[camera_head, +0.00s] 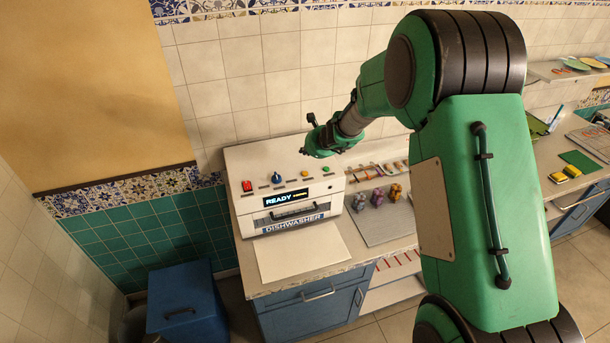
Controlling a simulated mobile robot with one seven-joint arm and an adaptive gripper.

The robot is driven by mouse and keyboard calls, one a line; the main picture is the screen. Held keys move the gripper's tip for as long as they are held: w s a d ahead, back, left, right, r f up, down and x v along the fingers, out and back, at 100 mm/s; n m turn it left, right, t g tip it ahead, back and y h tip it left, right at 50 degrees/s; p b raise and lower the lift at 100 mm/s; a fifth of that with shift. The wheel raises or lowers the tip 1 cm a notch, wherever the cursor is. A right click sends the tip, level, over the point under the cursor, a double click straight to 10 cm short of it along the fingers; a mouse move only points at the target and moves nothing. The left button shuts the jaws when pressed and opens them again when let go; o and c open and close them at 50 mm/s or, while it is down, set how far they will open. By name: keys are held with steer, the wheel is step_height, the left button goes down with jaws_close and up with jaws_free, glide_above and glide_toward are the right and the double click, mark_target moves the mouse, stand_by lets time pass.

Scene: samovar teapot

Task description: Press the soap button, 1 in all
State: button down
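A white dishwasher (290,200) stands on the counter at the left. Its display (285,199) reads "READY" with smaller yellow text beside it. The small labels are too tiny to read, so I cannot tell which is the soap button. My gripper (308,150) is above the back right of the panel and appears apart from the buttons. Its fingers are too small to judge.
A blue bin (181,301) stands on the floor at the left. Several small purple and brown figures (377,197) stand on a grey mat right of the dishwasher. Yellow sponges (566,173) lie farther right. A tiled wall (250,60) rises behind.

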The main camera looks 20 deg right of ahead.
steer(key=b, duration=0.4)
glide_above(305, 174)
step_height(305, 174, down, 6)
steer(key=shift+r, duration=0.2)
steer(key=shift+f+b, duration=1)
steer(key=shift+b, duration=0.05)
steer(key=shift+f+b, duration=0.85)
steer(key=shift+b, duration=0.15)
stand_by(1.4)
steer(key=shift+r, duration=0.15)
steer(key=shift+r+p, duration=0.6)
steer(key=shift+r, duration=0.15)
stand_by(0.4)
steer(key=shift+r+p, duration=1.95)
steer(key=shift+r, duration=0.5)
